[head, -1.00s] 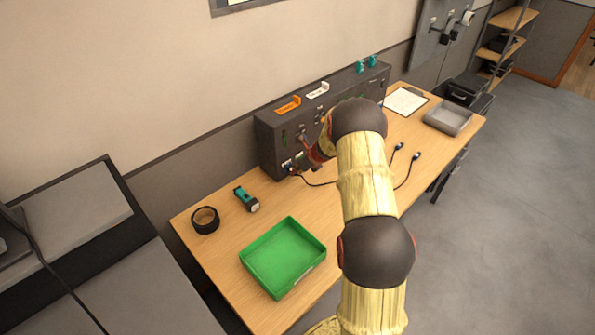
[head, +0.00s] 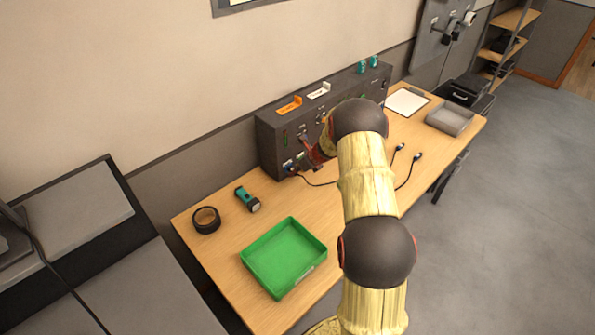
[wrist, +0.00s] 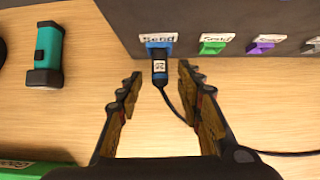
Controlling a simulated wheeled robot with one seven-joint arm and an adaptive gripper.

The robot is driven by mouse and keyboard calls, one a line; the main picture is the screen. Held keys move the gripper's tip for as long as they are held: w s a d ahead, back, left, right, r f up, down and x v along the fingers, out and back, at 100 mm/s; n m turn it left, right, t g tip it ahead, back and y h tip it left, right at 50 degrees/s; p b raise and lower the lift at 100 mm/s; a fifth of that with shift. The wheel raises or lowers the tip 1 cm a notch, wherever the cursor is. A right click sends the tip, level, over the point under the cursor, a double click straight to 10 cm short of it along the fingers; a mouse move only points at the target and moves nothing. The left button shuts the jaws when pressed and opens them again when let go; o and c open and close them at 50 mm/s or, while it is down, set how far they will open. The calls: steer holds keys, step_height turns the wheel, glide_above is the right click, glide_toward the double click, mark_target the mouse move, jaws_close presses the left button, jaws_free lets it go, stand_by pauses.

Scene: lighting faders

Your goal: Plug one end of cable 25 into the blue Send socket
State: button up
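The blue Send socket (wrist: 158,46) is at the foot of the dark panel in the wrist view. A dark plug (wrist: 160,74) with a white label sits in line with it, its tip appearing to be in the socket. The digits on the label are too small to read surely. A black cable (wrist: 178,104) runs from the plug to the right. My gripper (wrist: 160,80) is open, one finger on each side of the plug with gaps visible. In the head view my gripper (head: 310,156) is by the panel's lower left, partly hidden by my arm.
Green (wrist: 213,47) and purple (wrist: 260,47) sockets sit to the right. Two loose cable ends (head: 418,156) lie on the table, right of my arm. A teal flashlight (head: 247,199), tape roll (head: 206,220) and green tray (head: 262,279) are at left. Wood between them is clear.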

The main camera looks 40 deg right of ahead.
steer(key=shift+o, duration=0.3)
steer(key=a+v, duration=0.1)
steer(key=v, duration=1.1)
steer(key=shift+d, duration=0.45)
